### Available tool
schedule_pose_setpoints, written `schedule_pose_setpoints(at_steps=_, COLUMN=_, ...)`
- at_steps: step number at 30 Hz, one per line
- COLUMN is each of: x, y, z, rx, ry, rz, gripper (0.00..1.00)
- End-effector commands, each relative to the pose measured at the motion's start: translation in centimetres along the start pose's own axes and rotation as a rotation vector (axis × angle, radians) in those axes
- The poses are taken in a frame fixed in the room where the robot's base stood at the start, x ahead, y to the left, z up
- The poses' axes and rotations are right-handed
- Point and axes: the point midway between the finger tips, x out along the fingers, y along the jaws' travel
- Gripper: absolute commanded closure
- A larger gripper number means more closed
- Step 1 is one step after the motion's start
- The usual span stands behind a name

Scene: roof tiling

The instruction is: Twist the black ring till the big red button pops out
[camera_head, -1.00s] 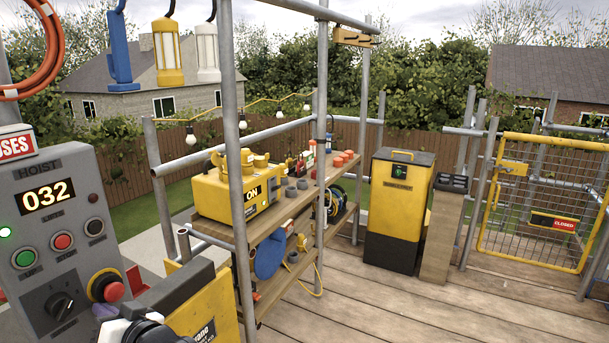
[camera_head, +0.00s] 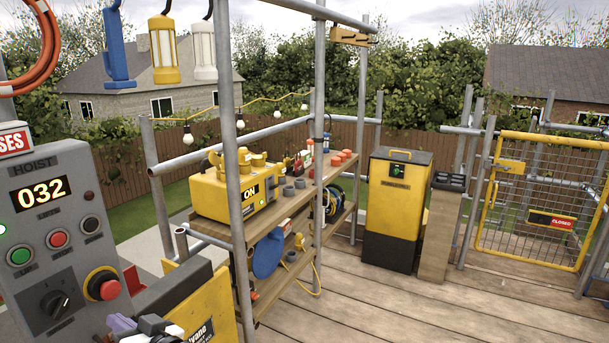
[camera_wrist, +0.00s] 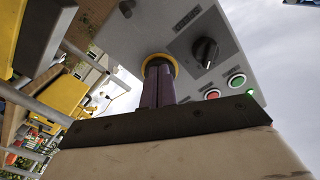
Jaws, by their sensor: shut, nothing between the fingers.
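The big red button (camera_head: 110,290) sits low on the right of the grey hoist panel, on a yellow collar (camera_head: 95,274). A dark band behind the red cap looks like the black ring, but its edges are hard to make out. In the wrist view the shut, empty fingers (camera_wrist: 158,82) point at the yellow collar (camera_wrist: 157,59) and hide the button and ring. I cannot tell whether they touch it.
The hoist panel (camera_head: 65,175) also carries a display reading 032, green, red and black push buttons, and a black rotary knob (camera_head: 54,305). A yellow board (camera_head: 200,315) stands right of the panel.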

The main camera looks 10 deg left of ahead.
Motion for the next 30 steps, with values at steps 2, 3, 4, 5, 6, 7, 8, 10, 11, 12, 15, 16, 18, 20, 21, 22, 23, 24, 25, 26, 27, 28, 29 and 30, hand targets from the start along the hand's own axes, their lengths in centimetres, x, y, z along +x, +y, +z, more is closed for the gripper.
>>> schedule_pose_setpoints(at_steps=2, x=-0.1, y=0.0, z=0.0, rx=0.001, ry=-0.001, rz=0.0, gripper=1.0)
schedule_pose_setpoints(at_steps=3, x=-0.1, y=0.0, z=0.1, rx=0.001, ry=-0.001, rz=0.0, gripper=1.0)
schedule_pose_setpoints(at_steps=4, x=-0.1, y=0.0, z=0.1, rx=0.001, ry=-0.002, rz=0.0, gripper=1.0)
schedule_pose_setpoints(at_steps=5, x=-0.1, y=0.0, z=0.1, rx=0.001, ry=-0.002, rz=0.0, gripper=1.0)
schedule_pose_setpoints(at_steps=6, x=-0.1, y=0.0, z=0.1, rx=0.001, ry=-0.002, rz=0.0, gripper=1.0)
schedule_pose_setpoints(at_steps=7, x=-0.1, y=0.0, z=0.1, rx=0.001, ry=-0.002, rz=0.0, gripper=1.0)
schedule_pose_setpoints(at_steps=8, x=-0.1, y=0.0, z=0.1, rx=0.0, ry=-0.002, rz=0.0, gripper=1.0)
schedule_pose_setpoints(at_steps=10, x=0.0, y=0.1, z=0.1, rx=-0.014, ry=-0.002, rz=0.0, gripper=1.0)
schedule_pose_setpoints(at_steps=11, x=0.0, y=0.1, z=0.0, rx=-0.026, ry=-0.002, rz=0.0, gripper=1.0)
schedule_pose_setpoints(at_steps=12, x=0.0, y=0.2, z=-0.1, rx=-0.053, ry=-0.002, rz=0.0, gripper=1.0)
schedule_pose_setpoints(at_steps=15, x=0.0, y=0.5, z=-0.3, rx=-0.166, ry=-0.002, rz=0.0, gripper=1.0)
schedule_pose_setpoints(at_steps=16, x=0.0, y=0.7, z=-0.5, rx=-0.212, ry=-0.001, rz=-0.001, gripper=1.0)
schedule_pose_setpoints(at_steps=18, x=0.0, y=1.0, z=-0.9, rx=-0.34, ry=0.0, rz=0.0, gripper=1.0)
schedule_pose_setpoints(at_steps=20, x=0.0, y=1.3, z=-1.3, rx=-0.461, ry=-0.001, rz=0.0, gripper=1.0)
schedule_pose_setpoints(at_steps=21, x=0.1, y=1.5, z=-1.6, rx=-0.544, ry=-0.001, rz=0.0, gripper=1.0)
schedule_pose_setpoints(at_steps=22, x=0.1, y=1.6, z=-1.8, rx=-0.605, ry=-0.001, rz=-0.001, gripper=1.0)
schedule_pose_setpoints(at_steps=23, x=0.1, y=1.7, z=-2.0, rx=-0.667, ry=-0.001, rz=-0.001, gripper=1.0)
schedule_pose_setpoints(at_steps=24, x=0.0, y=1.9, z=-2.3, rx=-0.748, ry=-0.002, rz=-0.002, gripper=1.0)
schedule_pose_setpoints(at_steps=25, x=0.0, y=2.0, z=-2.5, rx=-0.81, ry=-0.001, rz=-0.002, gripper=1.0)
schedule_pose_setpoints(at_steps=26, x=0.0, y=2.1, z=-2.8, rx=-0.872, ry=0.0, rz=-0.001, gripper=1.0)
schedule_pose_setpoints(at_steps=27, x=-0.1, y=2.3, z=-3.0, rx=-0.953, ry=-0.001, rz=-0.001, gripper=1.0)
schedule_pose_setpoints(at_steps=28, x=-0.1, y=2.4, z=-3.3, rx=-1.015, ry=-0.001, rz=0.0, gripper=1.0)
schedule_pose_setpoints(at_steps=29, x=-0.1, y=2.5, z=-3.5, rx=-1.077, ry=-0.001, rz=0.0, gripper=1.0)
schedule_pose_setpoints(at_steps=30, x=-0.2, y=2.7, z=-3.8, rx=-1.158, ry=-0.001, rz=0.0, gripper=1.0)
